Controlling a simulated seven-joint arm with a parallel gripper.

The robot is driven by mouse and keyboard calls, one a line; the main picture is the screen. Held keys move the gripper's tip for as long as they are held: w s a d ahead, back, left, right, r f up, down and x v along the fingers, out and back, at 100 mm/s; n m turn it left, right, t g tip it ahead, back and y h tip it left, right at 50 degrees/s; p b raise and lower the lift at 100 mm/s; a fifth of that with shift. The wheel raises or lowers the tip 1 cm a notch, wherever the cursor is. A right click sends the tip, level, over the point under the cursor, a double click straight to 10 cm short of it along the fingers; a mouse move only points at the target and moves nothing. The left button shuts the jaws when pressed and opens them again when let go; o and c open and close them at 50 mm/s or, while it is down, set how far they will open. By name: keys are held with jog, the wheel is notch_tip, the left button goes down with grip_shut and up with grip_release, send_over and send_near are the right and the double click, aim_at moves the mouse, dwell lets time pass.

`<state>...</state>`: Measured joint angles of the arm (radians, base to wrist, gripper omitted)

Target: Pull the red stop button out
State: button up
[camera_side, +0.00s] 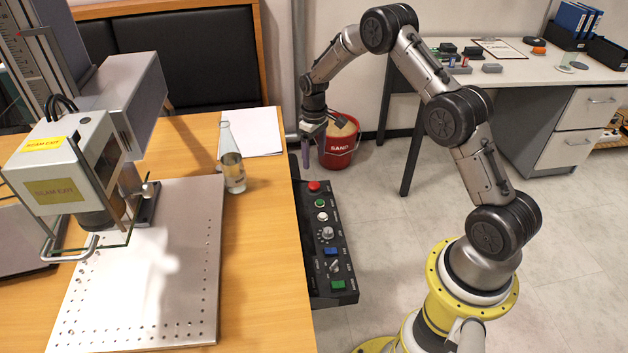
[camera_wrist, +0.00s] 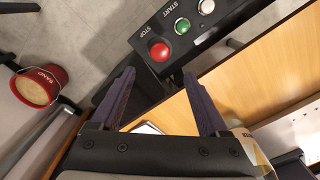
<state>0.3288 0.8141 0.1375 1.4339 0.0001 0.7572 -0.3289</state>
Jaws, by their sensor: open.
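The red stop button (camera_side: 314,186) is a round red cap at the far end of a black control panel (camera_side: 335,268) fixed along the table's right edge. In the wrist view the red stop button (camera_wrist: 159,51) sits beside the word STOP, ahead of the fingertips and between their lines. My gripper (camera_side: 311,150) is above and slightly beyond the panel's far end. In the wrist view my gripper (camera_wrist: 158,80) is open, with two dark purple fingers apart and nothing between them. The button is apart from both fingers.
Green (camera_wrist: 182,26) and white buttons follow the red one along the panel. A red sand bucket (camera_side: 339,147) stands on the floor behind my gripper. A glass bottle (camera_side: 232,160) and the laser marker (camera_side: 75,165) stand on the wooden table (camera_side: 265,250).

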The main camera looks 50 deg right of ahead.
aim_at(314, 184)
notch_tip(314, 184, down, 10)
jog(key=shift+f, duration=0.1)
dwell(0.4)
grip_shut()
dwell(1.2)
